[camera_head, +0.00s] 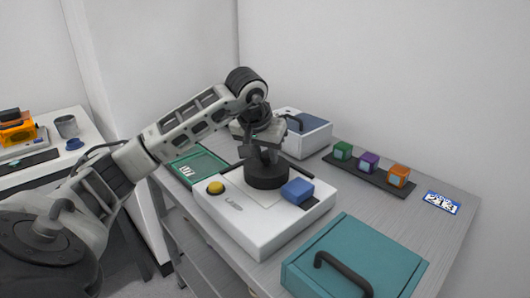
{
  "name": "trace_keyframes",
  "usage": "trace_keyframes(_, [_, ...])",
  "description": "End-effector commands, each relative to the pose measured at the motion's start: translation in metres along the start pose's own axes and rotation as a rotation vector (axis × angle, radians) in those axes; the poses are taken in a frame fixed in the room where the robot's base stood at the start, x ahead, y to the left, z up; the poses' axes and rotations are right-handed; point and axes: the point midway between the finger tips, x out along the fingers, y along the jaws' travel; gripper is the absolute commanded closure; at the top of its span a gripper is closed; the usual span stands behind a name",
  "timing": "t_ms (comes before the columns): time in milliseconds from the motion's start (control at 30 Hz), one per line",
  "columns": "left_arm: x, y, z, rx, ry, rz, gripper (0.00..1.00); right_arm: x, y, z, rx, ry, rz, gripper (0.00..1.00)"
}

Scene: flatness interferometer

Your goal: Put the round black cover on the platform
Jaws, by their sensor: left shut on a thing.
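The round black cover (267,176) is a short dark disc with an upright part on top. It is at the middle of the white instrument's top. My left gripper (264,153) reaches down from above and is shut on the upper part of the cover. The white instrument (262,236) has a paler square plate (238,187), partly hidden under the cover. I cannot tell whether the cover touches the plate or hangs just above it. The platform itself cannot be told apart from this plate. My right gripper is not in view.
A yellow button (215,187) and a blue block (297,190) flank the cover. A teal box (357,255) with a black handle is at the front right. A grey-blue case (305,133), a green tray (200,165) and a dark strip (351,175) with coloured cubes are around.

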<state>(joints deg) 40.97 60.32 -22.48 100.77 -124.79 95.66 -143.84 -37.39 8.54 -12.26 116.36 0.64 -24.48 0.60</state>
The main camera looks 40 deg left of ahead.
Motion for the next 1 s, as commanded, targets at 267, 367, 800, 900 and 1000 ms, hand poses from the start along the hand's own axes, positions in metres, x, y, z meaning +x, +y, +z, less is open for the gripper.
trace_keyframes(267, [0.002, 0.0, 0.001, 0.0, 0.0, 0.0, 0.5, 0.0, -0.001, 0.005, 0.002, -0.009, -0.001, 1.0])
trace_keyframes(367, [0.002, 0.0, 0.001, 0.0, 0.0, 0.0, 0.5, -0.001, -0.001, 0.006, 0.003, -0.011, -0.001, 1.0])
trace_keyframes(800, [-0.032, -0.001, -0.002, 0.001, 0.006, -0.001, 0.5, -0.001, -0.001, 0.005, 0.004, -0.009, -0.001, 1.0])
trace_keyframes(900, [-0.055, 0.0, -0.002, 0.0, 0.007, 0.0, 0.5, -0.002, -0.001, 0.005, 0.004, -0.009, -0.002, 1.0])
trace_keyframes(1000, [-0.077, 0.0, -0.002, -0.001, 0.006, 0.0, 0.5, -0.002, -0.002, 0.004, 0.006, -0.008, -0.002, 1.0])
